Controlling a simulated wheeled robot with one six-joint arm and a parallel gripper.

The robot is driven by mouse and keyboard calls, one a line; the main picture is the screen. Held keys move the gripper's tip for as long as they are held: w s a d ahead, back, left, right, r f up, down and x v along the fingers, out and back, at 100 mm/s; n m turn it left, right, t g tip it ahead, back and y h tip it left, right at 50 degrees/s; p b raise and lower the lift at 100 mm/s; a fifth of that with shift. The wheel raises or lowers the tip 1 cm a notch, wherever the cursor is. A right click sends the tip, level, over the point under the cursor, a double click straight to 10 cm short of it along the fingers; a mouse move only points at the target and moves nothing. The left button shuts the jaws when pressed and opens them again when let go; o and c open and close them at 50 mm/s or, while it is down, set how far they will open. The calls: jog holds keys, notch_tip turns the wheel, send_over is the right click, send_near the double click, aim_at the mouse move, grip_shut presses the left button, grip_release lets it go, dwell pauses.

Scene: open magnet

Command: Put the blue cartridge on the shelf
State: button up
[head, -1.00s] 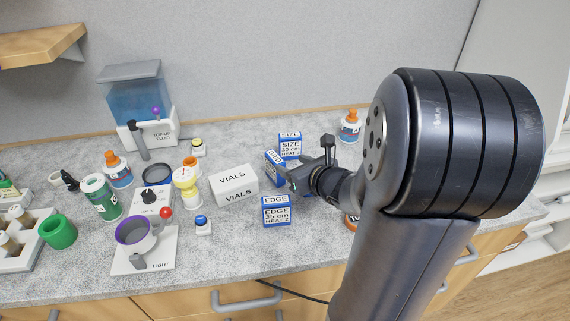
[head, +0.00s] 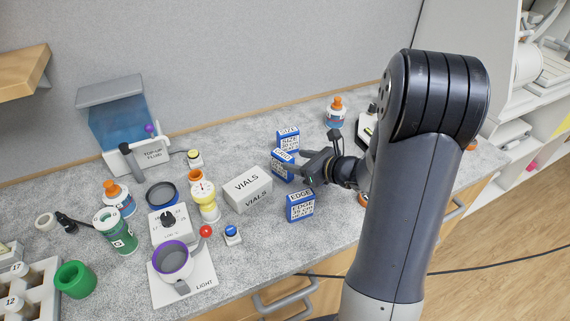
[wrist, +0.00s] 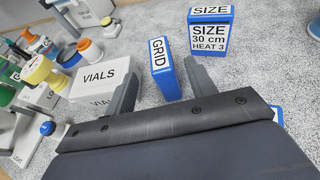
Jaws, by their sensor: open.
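My gripper (head: 304,166) is open and low over the worktop, pointing left at GRID. In the wrist view, GRID (wrist: 164,68) shows in the gap between the two fingers (wrist: 165,66). I cannot tell whether either finger touches it. A wooden shelf (head: 24,72) is on the wall at the upper left.
A white VIALS box (head: 248,190) stands left of GRID, near the fingers. An orange-capped bottle (head: 336,112) stands at the back.

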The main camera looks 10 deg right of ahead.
aim_at(282, 154)
jog(key=x, duration=0.3)
jog(key=shift+r+p+x, duration=0.15)
jog(key=shift+p+x, duration=0.45)
jog(key=shift+x, duration=0.75)
jog(key=shift+r+p+x, duration=0.15)
jog(key=shift+p+x, duration=0.4)
jog(key=shift+x, duration=0.75)
jog(key=shift+w, duration=0.1)
jog(key=shift+c, duration=0.5)
jog(key=c, duration=1)
jog(key=shift+r, duration=0.15)
